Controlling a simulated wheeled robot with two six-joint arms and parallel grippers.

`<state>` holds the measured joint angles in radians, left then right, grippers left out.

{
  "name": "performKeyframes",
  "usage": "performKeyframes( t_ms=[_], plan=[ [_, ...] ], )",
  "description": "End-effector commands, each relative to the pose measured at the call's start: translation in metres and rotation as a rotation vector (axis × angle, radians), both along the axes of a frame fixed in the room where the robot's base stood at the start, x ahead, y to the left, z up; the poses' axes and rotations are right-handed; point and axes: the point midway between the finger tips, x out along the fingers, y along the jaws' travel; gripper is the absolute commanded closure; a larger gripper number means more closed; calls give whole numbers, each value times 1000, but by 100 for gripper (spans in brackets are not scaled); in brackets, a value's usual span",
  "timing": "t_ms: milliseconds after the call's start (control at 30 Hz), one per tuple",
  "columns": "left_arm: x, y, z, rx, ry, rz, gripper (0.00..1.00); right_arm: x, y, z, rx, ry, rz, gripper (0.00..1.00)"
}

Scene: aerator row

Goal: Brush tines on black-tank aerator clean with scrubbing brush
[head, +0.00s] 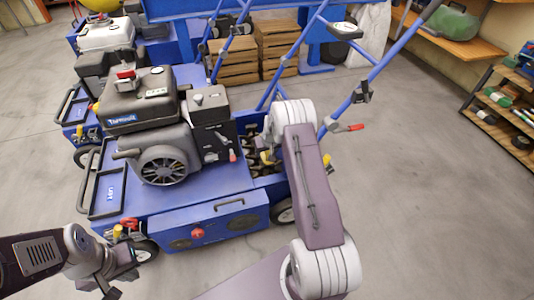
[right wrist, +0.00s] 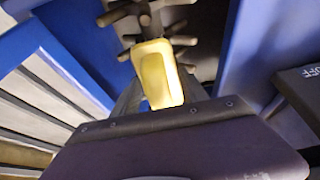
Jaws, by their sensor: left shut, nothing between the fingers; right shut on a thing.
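The black-tank aerator (head: 150,100) stands in the near row, with a blue body and a dark engine. Its tines (head: 256,135) are in the open bay at its right; in the right wrist view the tines (right wrist: 150,18) are dark metal rods on a shaft. My right gripper (head: 268,158) is in the bay, shut on the scrubbing brush, whose yellow body (right wrist: 160,75) shows in the right wrist view. The brush is just below the tines in that view; I cannot tell whether its bristles touch them. My left gripper (head: 110,290) is shut and empty at the lower left.
A white-tank aerator (head: 105,35) stands behind. Blue handlebars (head: 345,90) rise right of the bay, close to my right arm. Wooden crates (head: 235,60) stand at the back and shelves (head: 510,110) at the right. The floor (head: 430,200) at right is clear.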

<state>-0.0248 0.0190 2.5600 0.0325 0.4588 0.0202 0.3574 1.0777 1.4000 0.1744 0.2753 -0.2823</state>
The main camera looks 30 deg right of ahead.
Motion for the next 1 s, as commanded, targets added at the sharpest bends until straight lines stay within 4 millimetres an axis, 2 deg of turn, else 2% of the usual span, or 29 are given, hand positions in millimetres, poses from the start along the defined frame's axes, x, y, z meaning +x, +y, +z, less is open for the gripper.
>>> performKeyframes(
  t_ms=[133,467,767,1000],
  plan=[
    [0,0,4,0,0,0,100,12,-3,0,-1,0,0,81],
    [0,0,-10,0,0,0,100,36,-8,-3,-1,2,1,81],
    [0,0,-9,0,0,0,100,36,-8,-2,0,4,0,81],
    [0,0,9,0,0,0,100,18,-4,1,3,9,0,81]
  ],
)
